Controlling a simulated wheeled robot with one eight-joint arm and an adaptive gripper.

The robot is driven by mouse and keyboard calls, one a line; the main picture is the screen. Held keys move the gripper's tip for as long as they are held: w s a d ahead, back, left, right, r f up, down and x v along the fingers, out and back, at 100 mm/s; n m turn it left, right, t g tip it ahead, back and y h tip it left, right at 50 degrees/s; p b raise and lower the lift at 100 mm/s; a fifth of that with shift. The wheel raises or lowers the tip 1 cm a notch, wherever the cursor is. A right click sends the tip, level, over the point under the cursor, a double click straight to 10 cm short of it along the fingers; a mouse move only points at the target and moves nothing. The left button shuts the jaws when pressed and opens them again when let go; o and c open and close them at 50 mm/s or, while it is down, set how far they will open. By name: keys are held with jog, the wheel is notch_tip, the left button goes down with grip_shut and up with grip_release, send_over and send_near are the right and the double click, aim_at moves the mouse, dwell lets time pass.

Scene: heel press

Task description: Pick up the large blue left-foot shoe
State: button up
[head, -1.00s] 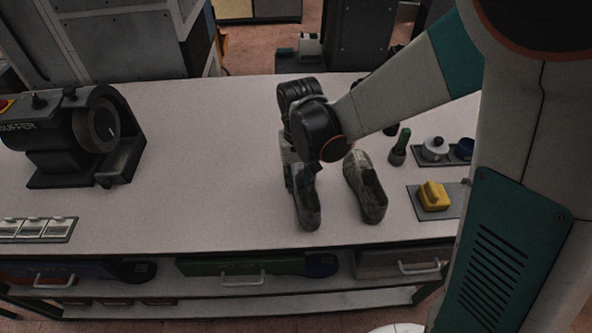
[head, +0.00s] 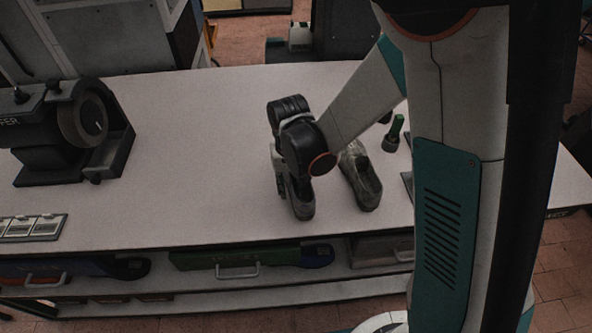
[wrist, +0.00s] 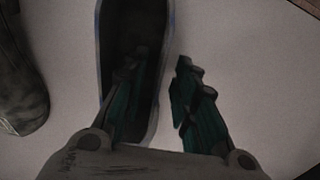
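A dark grey shoe with a faint blue edge (wrist: 130,35) lies under my gripper, its opening facing up. In the head view this shoe (head: 302,209) stands on the bench near the front edge, partly hidden by my gripper (head: 289,190). A second grey shoe (head: 362,182) stands just right of it; in the wrist view it (wrist: 18,75) is at the left. In the wrist view my gripper (wrist: 160,75) is open, one finger inside the shoe's opening and the other outside, with the side wall between them. Contact with the wall cannot be told.
A buffer machine (head: 70,130) stands at the far left. A green-topped tool (head: 394,134) stands behind the second shoe. My arm hides the bench's right part. A drawer and shelf lie below the front edge.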

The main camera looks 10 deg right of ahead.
jog(key=shift+f, duration=0.1)
grip_shut()
dwell(0.6)
